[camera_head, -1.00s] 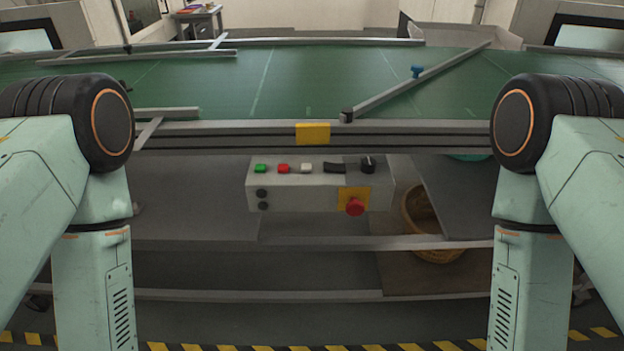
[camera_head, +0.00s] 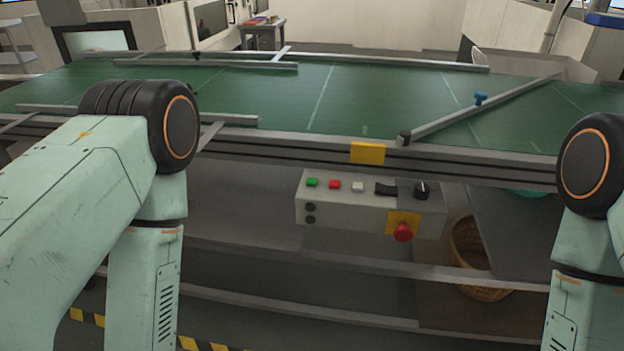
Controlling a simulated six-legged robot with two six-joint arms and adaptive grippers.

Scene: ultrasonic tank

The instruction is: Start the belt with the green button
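The green button (camera_head: 312,182) is at the left end of the top row on a grey control box (camera_head: 345,211). The box hangs under the front rail of the green belt (camera_head: 350,98). Beside the green button are a red button (camera_head: 335,184) and a white button (camera_head: 358,187). A red mushroom button on a yellow plate (camera_head: 403,232) sits lower right on the box. My two arms show at the left and right of the picture, bent downward. Both grippers are outside the picture. Nothing covers the green button.
A yellow plate (camera_head: 368,153) marks the front rail. A wicker basket (camera_head: 470,255) stands on the shelf below. The space in front of the control box is clear.

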